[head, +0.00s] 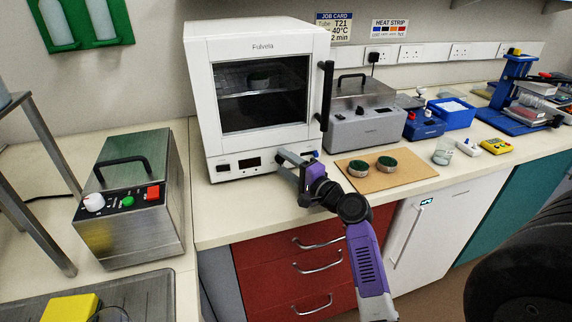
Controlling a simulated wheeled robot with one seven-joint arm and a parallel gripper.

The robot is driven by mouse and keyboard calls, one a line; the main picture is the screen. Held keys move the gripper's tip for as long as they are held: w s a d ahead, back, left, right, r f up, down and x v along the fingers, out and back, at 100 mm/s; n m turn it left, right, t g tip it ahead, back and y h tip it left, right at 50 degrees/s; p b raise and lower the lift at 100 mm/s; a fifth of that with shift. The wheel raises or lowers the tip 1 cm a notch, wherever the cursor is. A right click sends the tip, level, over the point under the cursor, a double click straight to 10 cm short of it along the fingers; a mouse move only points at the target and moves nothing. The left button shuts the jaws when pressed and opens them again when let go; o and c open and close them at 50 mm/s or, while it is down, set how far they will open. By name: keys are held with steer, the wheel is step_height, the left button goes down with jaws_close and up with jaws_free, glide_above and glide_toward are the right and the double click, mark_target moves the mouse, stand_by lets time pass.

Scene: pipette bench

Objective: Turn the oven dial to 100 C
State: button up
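The white oven (205,110) labelled Fulvela stands on the bench with its glass door shut. Its control strip (238,164) runs below the door, with a dark switch and a small display that I cannot read. My gripper (292,157) is at the right end of this strip, close in front of it. The dial cannot be made out; my gripper covers that part of the panel. The gap between the fingers is too small to judge, and I cannot tell whether they touch anything.
The oven's black door handle (326,95) stands out above my gripper. A grey lidded bath (365,125) is to the right. A wooden board (412,176) with two round green-topped pieces lies in front of it.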

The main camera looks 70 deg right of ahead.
steer(key=shift+b+v, duration=0.55)
steer(key=shift+v, duration=3.35)
